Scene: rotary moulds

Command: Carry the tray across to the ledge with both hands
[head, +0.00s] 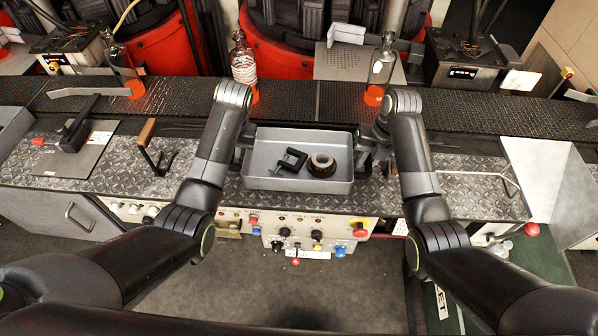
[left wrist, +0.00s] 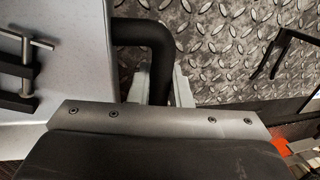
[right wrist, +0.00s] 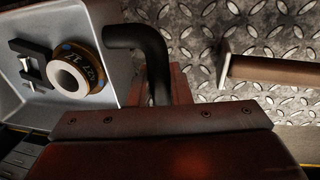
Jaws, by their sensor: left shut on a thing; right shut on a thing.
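The grey tray (head: 298,185) is at the middle of the head view, over the diamond-plate ledge (head: 450,190). It looks level; I cannot tell whether it touches the plate. A black clamp (head: 290,161) and a roll of tape (head: 322,164) lie inside it. My left gripper (head: 238,152) is shut on the tray's left black handle (left wrist: 150,38). My right gripper (head: 369,152) is shut on the right black handle (right wrist: 145,38). The fingertips are partly hidden behind the handles and wrist bodies.
A dark conveyor (head: 300,105) runs behind the tray, with a printed bottle (head: 243,65) and a clear bottle (head: 381,68) on it. A control panel with knobs and buttons (head: 290,238) is below the front edge. A wooden-handled tool (head: 147,133) lies to the left.

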